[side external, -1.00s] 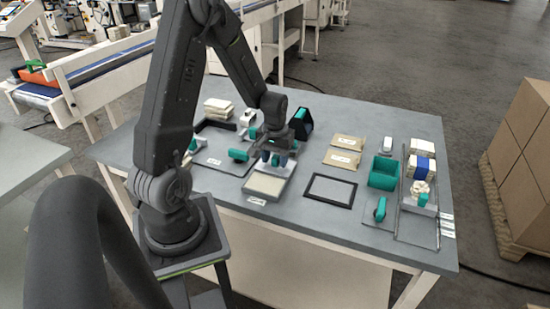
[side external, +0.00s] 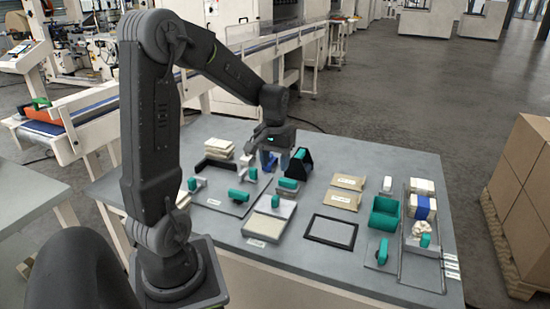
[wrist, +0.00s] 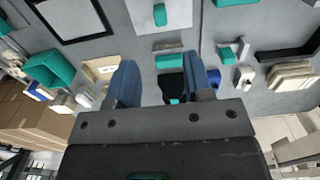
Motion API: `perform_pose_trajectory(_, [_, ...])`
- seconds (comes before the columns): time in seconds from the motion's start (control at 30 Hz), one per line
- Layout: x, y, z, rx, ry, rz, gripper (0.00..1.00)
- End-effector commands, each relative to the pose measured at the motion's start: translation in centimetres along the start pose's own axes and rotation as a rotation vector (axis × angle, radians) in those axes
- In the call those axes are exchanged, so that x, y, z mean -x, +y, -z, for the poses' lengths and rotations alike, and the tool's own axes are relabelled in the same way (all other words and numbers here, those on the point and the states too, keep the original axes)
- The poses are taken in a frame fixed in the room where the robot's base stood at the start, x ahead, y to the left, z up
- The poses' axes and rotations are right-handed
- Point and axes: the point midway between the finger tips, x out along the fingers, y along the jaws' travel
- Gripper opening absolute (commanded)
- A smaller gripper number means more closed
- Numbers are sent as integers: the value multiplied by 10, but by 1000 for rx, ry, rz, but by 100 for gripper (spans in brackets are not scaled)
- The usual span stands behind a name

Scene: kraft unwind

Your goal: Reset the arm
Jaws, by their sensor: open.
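My gripper (side external: 275,162) hangs above the grey table (side external: 310,262) with its two blue fingers apart and nothing between them. In the wrist view my gripper (wrist: 164,78) also shows both blue fingers spread, with a black holder with a teal part (wrist: 171,86) seen beyond the gap. In the side view the black holder (side external: 305,159) stands close to the right of the fingers.
A black frame (side external: 332,215), two kraft packets (side external: 347,190), a teal bin (side external: 384,212) and a blue-banded stack (side external: 421,207) lie to the right. A cream stack (side external: 220,148) is at back left. A conveyor (side external: 90,108) stands behind the table's left side.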

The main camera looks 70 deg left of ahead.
Motion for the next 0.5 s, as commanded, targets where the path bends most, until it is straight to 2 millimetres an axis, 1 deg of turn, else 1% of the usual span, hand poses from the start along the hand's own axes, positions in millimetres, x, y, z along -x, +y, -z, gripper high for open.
perform_pose_trajectory(0.03, [5, 0, 0, 0, 3, 0, 47])
perform_pose_trajectory(0.1, [8, 0, 0, 0, 2, 0, 47])
perform_pose_trajectory(0.43, [10, 0, 0, -1, 1, 0, 47])
perform_pose_trajectory(0.5, [12, 3, -3, -12, 8, -1, 47])
